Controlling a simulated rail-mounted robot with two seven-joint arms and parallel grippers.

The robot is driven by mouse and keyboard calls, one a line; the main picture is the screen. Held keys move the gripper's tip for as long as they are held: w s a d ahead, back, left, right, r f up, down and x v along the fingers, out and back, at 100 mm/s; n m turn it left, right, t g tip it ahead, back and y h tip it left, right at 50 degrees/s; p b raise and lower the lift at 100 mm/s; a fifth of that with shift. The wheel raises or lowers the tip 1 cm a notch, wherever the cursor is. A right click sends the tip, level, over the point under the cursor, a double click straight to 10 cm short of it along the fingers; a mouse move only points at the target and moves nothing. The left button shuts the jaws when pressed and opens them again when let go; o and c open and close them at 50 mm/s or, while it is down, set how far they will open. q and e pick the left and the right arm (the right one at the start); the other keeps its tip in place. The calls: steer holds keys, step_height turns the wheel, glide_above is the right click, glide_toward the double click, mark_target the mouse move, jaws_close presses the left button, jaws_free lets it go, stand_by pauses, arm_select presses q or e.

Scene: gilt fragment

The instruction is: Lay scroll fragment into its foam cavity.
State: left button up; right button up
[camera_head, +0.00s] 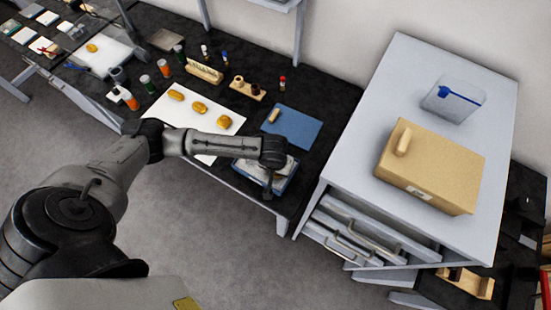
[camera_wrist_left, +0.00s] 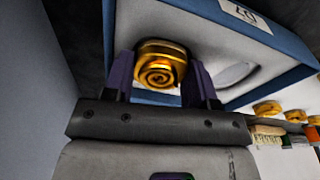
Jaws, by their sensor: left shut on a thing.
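My left gripper (camera_wrist_left: 160,78) is shut on a gold scroll fragment (camera_wrist_left: 160,66), whose spiral end faces the left wrist camera. In the head view the left gripper (camera_head: 268,190) points down over a blue tray (camera_head: 283,186) with pale foam, and the arm hides part of the tray. The left wrist view shows the blue tray wall (camera_wrist_left: 210,12) with a numbered label, and pale foam with an oval cavity (camera_wrist_left: 236,74) right of the fragment. The fragment appears beside that cavity; I cannot tell whether it touches the foam. My right gripper is not in view.
Several gold pieces (camera_head: 199,108) lie on a white sheet (camera_head: 225,122). A blue mat (camera_head: 296,131) bears a small tan piece. Bottles (camera_head: 163,68) and wooden racks stand behind. The grey cabinet (camera_head: 400,80) at right carries a cardboard box (camera_head: 440,175) and a clear bin (camera_head: 455,100).

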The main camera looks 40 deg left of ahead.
arm_select(q)
steer(key=o, duration=0.7)
steer(key=shift+s+a+f, duration=0.15)
steer(key=shift+f, duration=0.35)
steer(key=shift+s+a+f, duration=0.15)
steer(key=shift+f, duration=0.35)
steer(key=shift+o, duration=0.5)
steer(key=shift+w+r+b, duration=0.1)
steer(key=shift+r+b, duration=0.1)
steer(key=shift+b, duration=0.1)
steer(key=shift+o, duration=0.6)
step_height(320, 180, up, 14)
steer(key=s+d+p, duration=0.1)
steer(key=p, duration=0.1)
steer(key=shift+f, duration=0.25)
steer(key=s+d+f+m+t+h, duration=0.25)
steer(key=s+d+f+m, duration=0.2)
steer(key=s+d, duration=0.35)
steer(key=s+a+f+m+y, duration=0.2)
steer(key=s+a, duration=0.2)
steer(key=s, duration=0.6)
steer(key=shift+a, duration=0.25)
